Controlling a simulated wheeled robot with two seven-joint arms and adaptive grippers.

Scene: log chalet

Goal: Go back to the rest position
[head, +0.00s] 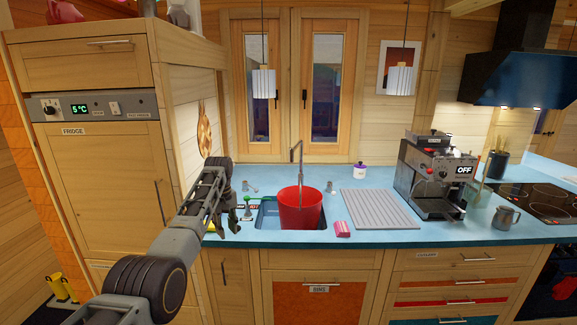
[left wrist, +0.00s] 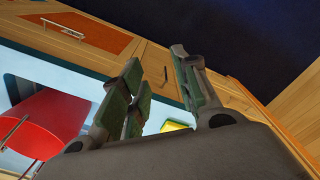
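My left gripper (head: 226,218) is in the head view, in front of the left end of the blue counter and left of the sink. In the left wrist view its fingers (left wrist: 160,90) are spread apart with nothing between them. A red bucket (head: 299,208) stands in the sink under the faucet, to the right of my left gripper. The red bucket also shows at the lower left of the left wrist view (left wrist: 45,125). My right gripper is not in either view.
The blue counter (head: 400,235) bears a ribbed drying mat (head: 378,209), a pink sponge (head: 342,229), a coffee machine (head: 436,180) and a metal jug (head: 506,217). A fridge cabinet (head: 108,185) stands close on the left. Drawers (head: 455,283) lie below the counter.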

